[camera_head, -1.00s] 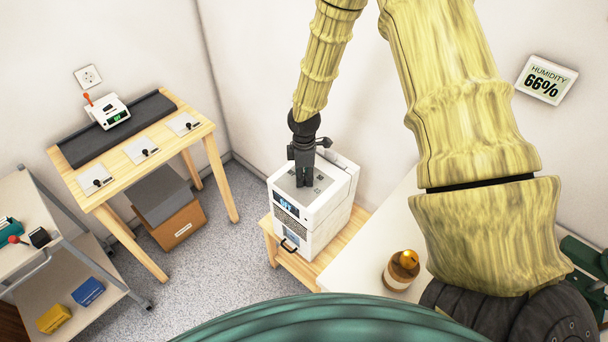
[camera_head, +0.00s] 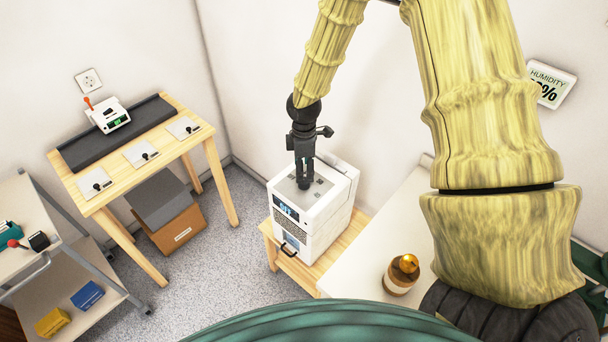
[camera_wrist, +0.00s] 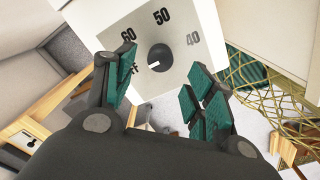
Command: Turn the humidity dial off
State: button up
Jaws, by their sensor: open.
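The humidity dial (camera_wrist: 160,56) is a dark round knob on a pale panel with the marks 60, 50, 40 and a partly hidden OFF. Its white pointer faces left, toward the OFF mark. The panel is on top of the white box-shaped machine (camera_head: 325,213), whose small front display (camera_head: 286,207) seems to read OFF.
The machine stands on a low wooden stand (camera_head: 292,266) by the wall. A white table (camera_head: 370,273) with a jar (camera_head: 401,274) is close on its right. A wooden bench (camera_head: 120,187) stands at left. The wall humidity display (camera_head: 550,84) is partly hidden by my arm.

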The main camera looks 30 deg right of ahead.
notch_tip(320, 180, up, 6)
jog(key=shift+r, duration=0.2)
dwell(0.7)
